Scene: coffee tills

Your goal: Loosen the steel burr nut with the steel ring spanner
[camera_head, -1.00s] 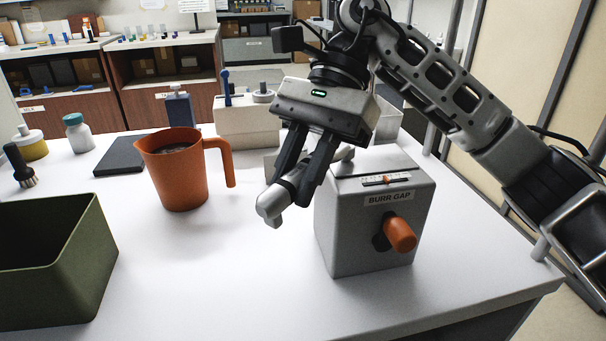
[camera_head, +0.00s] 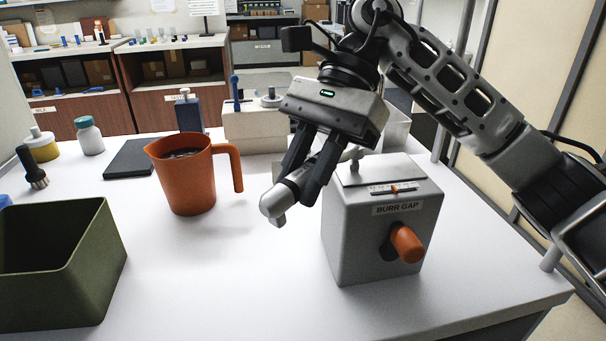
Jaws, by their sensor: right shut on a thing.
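My right gripper (camera_head: 304,185) is shut on a grey steel tool (camera_head: 277,203), which I take to be the steel ring spanner. Its thick, bent near end sticks out to the lower left of the fingers, in the air above the table. The fingers hide its middle, and I cannot make out a ring. The gripper is just left of a grey box marked BURR GAP (camera_head: 360,236). My left gripper is not in view.
An orange lever (camera_head: 406,243) juts from the box's front. An orange jug (camera_head: 187,182) with dark contents stands left of the gripper. A green open bin (camera_head: 85,280) is at the front left, a dark mat (camera_head: 128,158) behind it. The front middle of the table (camera_head: 220,280) is clear.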

